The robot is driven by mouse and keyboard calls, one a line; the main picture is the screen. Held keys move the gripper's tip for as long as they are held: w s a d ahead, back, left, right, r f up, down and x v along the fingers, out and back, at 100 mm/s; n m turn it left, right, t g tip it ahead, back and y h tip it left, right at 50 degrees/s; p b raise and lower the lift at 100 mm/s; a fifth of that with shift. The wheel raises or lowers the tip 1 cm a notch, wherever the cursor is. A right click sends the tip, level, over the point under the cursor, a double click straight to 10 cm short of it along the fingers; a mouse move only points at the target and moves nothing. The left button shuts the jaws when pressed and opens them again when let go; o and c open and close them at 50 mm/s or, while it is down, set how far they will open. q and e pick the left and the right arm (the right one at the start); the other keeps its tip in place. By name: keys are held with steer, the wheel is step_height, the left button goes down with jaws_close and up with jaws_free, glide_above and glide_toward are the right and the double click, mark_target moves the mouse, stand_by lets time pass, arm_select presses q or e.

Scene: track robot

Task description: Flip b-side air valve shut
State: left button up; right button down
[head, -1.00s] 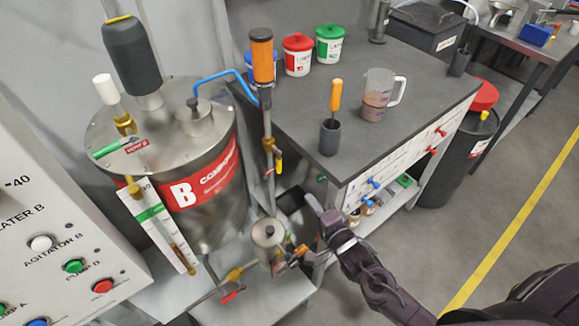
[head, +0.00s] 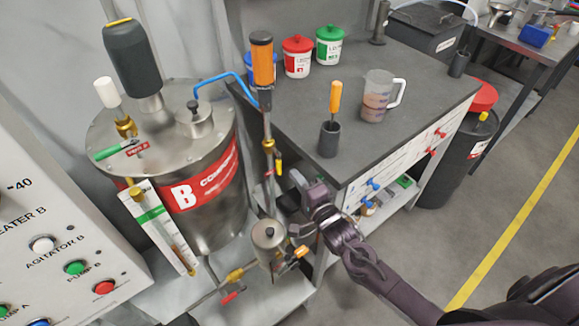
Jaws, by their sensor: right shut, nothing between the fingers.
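A vertical pipe with brass fittings (head: 268,146) runs down below an orange-topped cylinder (head: 262,62), beside the steel B tank (head: 207,215). A small yellow valve handle (head: 278,167) sticks out on the pipe's right side and hangs roughly downward. No label shows which valve is the air valve. My right gripper (head: 297,179) is shut and empty, just right of the pipe and slightly below the yellow handle. It looks close, but I cannot tell whether it touches. My left gripper is not in view.
The grey bench (head: 330,168) with its cup, jug and pots stands close to the right of my gripper. Below are a small steel canister (head: 268,237), an orange handle (head: 300,252) and a red handle (head: 231,297). A control panel (head: 60,215) is at left.

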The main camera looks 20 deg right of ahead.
mark_target(279, 164)
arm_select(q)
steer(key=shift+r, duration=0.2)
arm_select(e)
steer(key=shift+x, duration=2.1)
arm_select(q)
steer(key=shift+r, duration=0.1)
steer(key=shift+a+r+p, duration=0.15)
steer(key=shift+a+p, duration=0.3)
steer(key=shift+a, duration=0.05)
arm_select(e)
steer(key=shift+s+a+f+m, duration=0.1)
steer(key=shift+a+m, duration=0.1)
steer(key=shift+m, duration=0.3)
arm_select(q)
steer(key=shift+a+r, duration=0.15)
